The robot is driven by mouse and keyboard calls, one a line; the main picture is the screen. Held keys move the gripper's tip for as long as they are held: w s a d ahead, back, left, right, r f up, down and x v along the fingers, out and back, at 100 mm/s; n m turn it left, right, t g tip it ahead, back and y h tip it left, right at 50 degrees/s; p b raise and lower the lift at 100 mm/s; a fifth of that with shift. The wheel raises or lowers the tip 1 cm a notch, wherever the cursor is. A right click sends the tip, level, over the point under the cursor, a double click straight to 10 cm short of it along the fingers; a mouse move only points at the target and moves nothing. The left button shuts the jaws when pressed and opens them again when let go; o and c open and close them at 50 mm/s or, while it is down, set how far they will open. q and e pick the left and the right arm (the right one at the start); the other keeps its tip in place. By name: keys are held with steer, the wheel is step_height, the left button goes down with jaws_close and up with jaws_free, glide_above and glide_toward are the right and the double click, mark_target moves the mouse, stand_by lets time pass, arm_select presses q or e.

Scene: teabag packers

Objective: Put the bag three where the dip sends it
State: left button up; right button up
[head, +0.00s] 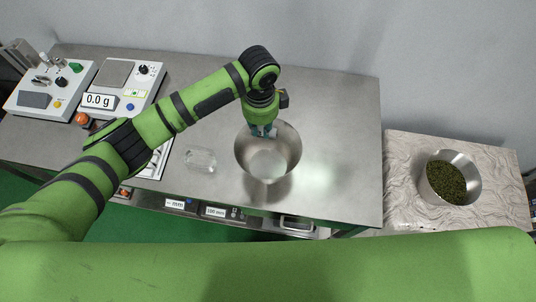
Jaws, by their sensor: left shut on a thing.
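My left gripper (264,131) reaches down at the far rim of a steel bowl (283,165) and is shut on that rim. The bowl looks empty and upright, with a shadow under its near side; I cannot tell whether it is lifted off the steel table (335,140). A clear glass-like dish (200,159) lies on the table left of the bowl. I cannot make out any tea bag in this view. My right gripper is not in view.
A scale reading 0.0 g (115,84) and a control box with knobs (50,88) stand at the left. A second bowl (437,193) of dark green leaves stands on a marbled side table (402,180) at the right. The table right of the steel bowl is clear.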

arm_select(q)
steer(key=shift+f, duration=0.55)
step_height(320, 180, down, 5)
steer(key=b, duration=0.4)
steer(key=shift+r+b, duration=0.2)
steer(key=shift+b, duration=0.15)
steer(key=shift+a, duration=0.1)
steer(key=o, duration=0.7)
steer(key=shift+r, duration=0.1)
